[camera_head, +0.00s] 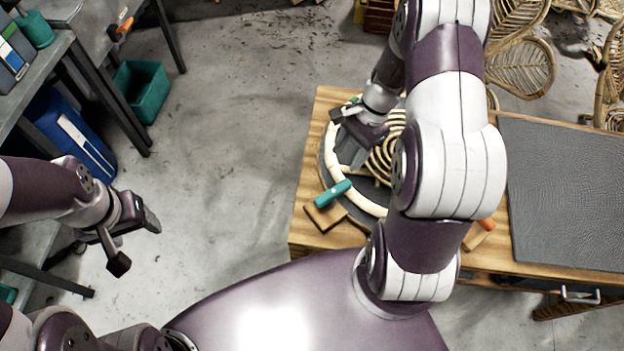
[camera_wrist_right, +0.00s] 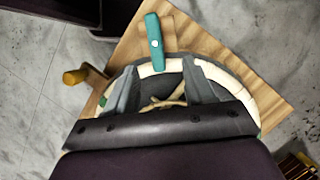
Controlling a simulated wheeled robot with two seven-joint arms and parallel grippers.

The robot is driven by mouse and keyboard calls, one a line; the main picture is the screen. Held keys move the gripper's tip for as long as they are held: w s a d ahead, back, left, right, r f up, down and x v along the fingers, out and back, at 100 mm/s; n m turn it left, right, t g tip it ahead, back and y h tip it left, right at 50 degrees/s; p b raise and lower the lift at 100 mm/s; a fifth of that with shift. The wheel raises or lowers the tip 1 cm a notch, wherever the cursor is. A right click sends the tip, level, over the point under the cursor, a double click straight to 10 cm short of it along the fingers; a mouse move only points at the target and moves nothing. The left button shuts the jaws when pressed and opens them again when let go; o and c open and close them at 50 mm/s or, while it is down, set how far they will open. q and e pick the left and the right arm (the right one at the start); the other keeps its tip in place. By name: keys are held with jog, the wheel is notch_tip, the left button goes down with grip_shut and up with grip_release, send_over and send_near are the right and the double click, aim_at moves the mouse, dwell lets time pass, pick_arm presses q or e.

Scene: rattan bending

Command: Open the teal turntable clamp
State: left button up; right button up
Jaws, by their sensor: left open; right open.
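The teal clamp (camera_head: 332,194) sits on a small wooden block (camera_head: 325,215) at the near-left edge of the round turntable (camera_head: 333,165). Its teal bar also shows in the right wrist view (camera_wrist_right: 154,42), with its inner end at the pale ring (camera_wrist_right: 215,72). My right gripper (camera_head: 350,140) is open over the turntable, inward of the clamp and apart from it. Its two fingers show in the wrist view (camera_wrist_right: 160,88), with the clamp ahead of them and nothing clearly held. My left gripper (camera_head: 134,242) is open and empty over the floor at left.
A woven rattan coil (camera_head: 388,155) lies on the turntable, partly hidden by my right arm. An orange-handled piece (camera_head: 486,225) is at the wooden table's front. A dark mat (camera_head: 570,190) covers the right side. A teal bin (camera_head: 140,90) stands on the floor.

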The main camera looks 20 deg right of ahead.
aim_at(334, 191)
jog(key=shift+s+d+f, duration=0.25)
jog(key=shift+s+f, duration=0.7)
jog(key=shift+f, duration=0.25)
jog(key=x, duration=0.6)
jog(key=w+p+x, duration=0.1)
jog(key=x, duration=0.2)
jog(key=shift+a, duration=0.45)
jog(key=shift+s+d+f, duration=0.1)
jog(key=shift+s+f, duration=0.15)
jog(key=shift+f, duration=0.1)
jog(key=shift+w, duration=0.2)
jog(key=c, duration=0.9)
pick_arm(q)
jog(key=shift+s+d+r, duration=0.55)
jog(key=shift+r, duration=0.2)
pick_arm(e)
grip_shut()
